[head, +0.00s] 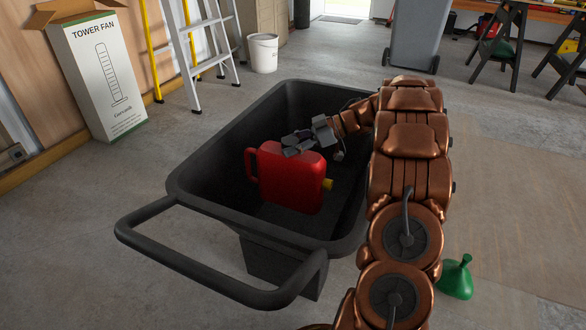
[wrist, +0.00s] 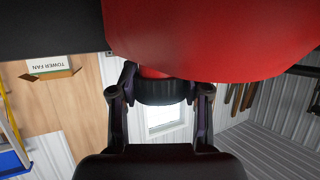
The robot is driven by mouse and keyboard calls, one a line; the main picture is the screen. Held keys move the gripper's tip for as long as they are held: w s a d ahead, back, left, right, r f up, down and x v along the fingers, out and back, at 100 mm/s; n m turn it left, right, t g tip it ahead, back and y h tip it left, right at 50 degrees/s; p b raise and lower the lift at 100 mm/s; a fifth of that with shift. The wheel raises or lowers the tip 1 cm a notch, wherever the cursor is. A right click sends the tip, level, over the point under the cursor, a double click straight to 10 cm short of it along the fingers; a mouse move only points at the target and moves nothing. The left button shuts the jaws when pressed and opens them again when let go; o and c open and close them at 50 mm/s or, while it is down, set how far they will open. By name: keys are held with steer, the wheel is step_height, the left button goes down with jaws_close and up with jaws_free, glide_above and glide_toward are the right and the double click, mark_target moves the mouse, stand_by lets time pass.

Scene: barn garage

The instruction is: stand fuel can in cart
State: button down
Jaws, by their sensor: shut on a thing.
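The red fuel can (head: 291,182) is inside the black cart (head: 190,190), upright or nearly so, with its handle to the left and a yellow part low on its right side. I cannot tell whether its base touches the cart floor. My gripper (head: 294,146) reaches over the cart's right rim and is shut at the top of the can. In the wrist view, the red can (wrist: 210,40) fills the upper part, and my gripper (wrist: 160,90) has its fingers on both sides of a black cap-like part next to the red body.
The cart's handle (head: 150,222) points toward me. A green funnel (head: 456,278) lies on the floor at the right. A tower fan box (head: 100,80), a ladder (head: 200,50), a white bucket (head: 263,53) and a grey bin (head: 416,35) stand beyond the cart.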

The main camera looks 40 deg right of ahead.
step_height(320, 180, down, 5)
steer(key=shift+f+b, duration=0.2)
steer(key=shift+b, duration=1)
steer(key=shift+r, duration=0.1)
steer(key=shift+f+p, duration=0.55)
steer(key=shift+f, duration=0.1)
steer(key=c, duration=0.5)
jaws_free()
steer(key=shift+c, duration=0.2)
steer(key=shift+r+b, duration=0.25)
steer(key=shift+b, duration=0.15)
steer(key=p+v, duration=0.1)
steer(key=v, duration=0.2)
steer(key=r+p+v, duration=0.1)
steer(key=p+v, duration=0.1)
steer(key=v, duration=0.1)
steer(key=shift+d+r, duration=0.1)
steer(key=shift+d, duration=0.05)
steer(key=shift+s+d+r, duration=0.1)
steer(key=shift+s+d, duration=0.2)
steer(key=shift+d, duration=0.1)
